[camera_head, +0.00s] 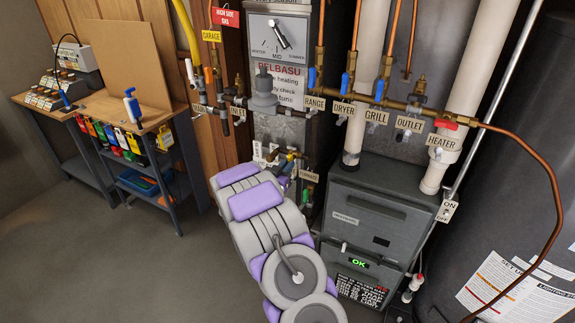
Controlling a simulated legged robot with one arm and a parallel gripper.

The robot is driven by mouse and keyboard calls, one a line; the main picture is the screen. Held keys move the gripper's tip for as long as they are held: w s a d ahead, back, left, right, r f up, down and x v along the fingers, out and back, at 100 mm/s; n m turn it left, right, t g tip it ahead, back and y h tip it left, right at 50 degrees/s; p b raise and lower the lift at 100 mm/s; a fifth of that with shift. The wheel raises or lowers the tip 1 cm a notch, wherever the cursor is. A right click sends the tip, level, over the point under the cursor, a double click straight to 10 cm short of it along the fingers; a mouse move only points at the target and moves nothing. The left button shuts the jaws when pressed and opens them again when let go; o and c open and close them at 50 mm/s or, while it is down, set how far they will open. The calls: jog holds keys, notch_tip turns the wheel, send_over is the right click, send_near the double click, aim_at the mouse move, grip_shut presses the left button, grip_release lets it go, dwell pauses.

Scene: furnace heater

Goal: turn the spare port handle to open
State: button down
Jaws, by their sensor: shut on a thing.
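My grey and purple arm (265,215) reaches up from the bottom of the picture toward the low pipework left of the furnace cabinet. Its far end hides my gripper, so I cannot see the jaws or what they touch. Just beyond it are small brass and dark fittings (291,156) and a white tag (264,151) whose text I cannot read. A tag reading FURNACE (308,176) hangs to the right of them. I see no tag that reads spare, and I cannot tell which handle is the spare port handle.
A brass gas pipe (465,122) runs across the wall with blue handles and a red handle (444,123). The grey furnace cabinet (372,215) stands right of my arm, with a dark tank (525,190) farther right. A workbench (95,105) stands left. Floor at left is clear.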

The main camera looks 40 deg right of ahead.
jog(key=shift+w+r+n+p, duration=0.1)
jog(key=shift+r+n+p, duration=0.1)
jog(key=shift+n+p, duration=1.3)
jog(key=shift+w+r+n+p, duration=0.15)
jog(key=shift+n+p, duration=0.35)
jog(key=shift+p, duration=1.85)
jog(key=shift+f+n, duration=0.15)
jog(key=shift+n, duration=0.15)
jog(key=shift+n+p, duration=1.2)
jog(key=shift+p, duration=0.75)
jog(key=shift+s+n+p, duration=0.1)
jog(key=shift+n+p, duration=0.8)
jog(key=shift+n, duration=0.1)
